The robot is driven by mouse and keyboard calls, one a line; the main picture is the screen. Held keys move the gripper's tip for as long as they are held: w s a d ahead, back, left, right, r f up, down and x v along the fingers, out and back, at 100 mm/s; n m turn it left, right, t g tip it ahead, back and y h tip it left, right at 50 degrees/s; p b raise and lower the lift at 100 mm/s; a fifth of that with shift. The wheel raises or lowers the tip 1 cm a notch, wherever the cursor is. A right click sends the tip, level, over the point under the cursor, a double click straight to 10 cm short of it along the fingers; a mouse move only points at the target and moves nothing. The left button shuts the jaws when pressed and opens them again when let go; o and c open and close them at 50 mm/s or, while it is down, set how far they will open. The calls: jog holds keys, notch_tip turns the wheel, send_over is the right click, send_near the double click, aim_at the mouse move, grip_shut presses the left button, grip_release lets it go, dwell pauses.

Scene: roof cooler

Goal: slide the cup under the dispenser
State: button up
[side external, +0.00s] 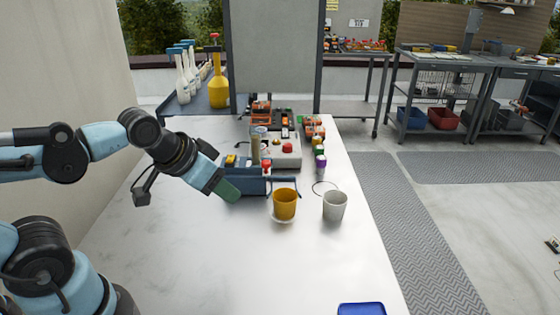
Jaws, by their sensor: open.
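An orange-yellow cup (285,206) stands upright on the white table, with a pale round disc under it. A whitish cup (334,206) stands upright to its right, apart from it. A grey device with a red button (281,149) stands behind the cups; I cannot tell for sure whether it is the dispenser. My gripper (229,191) reaches in from the left, at the front of a dark blue box (257,186). Its green fingertip area is left of the orange-yellow cup and apart from it. The gripper is open, and no cup is in it.
Small coloured bottles (319,163) stand behind the whitish cup. A blue tray (361,309) lies at the table's front edge. A yellow bottle (217,88) and white bottles stand on a shelf behind.

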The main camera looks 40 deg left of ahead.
jog(key=shift+w, duration=0.1)
jog(key=c, duration=0.4)
jog(key=shift+w+d+m, duration=0.1)
jog(key=shift+w+m, duration=0.2)
jog(key=shift+m, duration=0.6)
jog(key=shift+c, duration=1.2)
jog(key=w+m+y, duration=0.1)
jog(key=m, duration=0.2)
jog(key=w+d+m+g, duration=0.1)
jog(key=w+m, duration=0.1)
jog(key=m, duration=0.2)
jog(key=w+m+y, duration=0.1)
jog(key=m, duration=0.3)
jog(key=shift+w+d+f+y, duration=0.2)
jog(key=shift+w+f+y, duration=0.1)
jog(key=shift+w, duration=0.1)
grip_shut()
jog(key=m+y, duration=0.4)
jog(key=m, duration=1)
send_near(284, 192)
jog(key=x, duration=0.6)
jog(key=shift+s, duration=0.1)
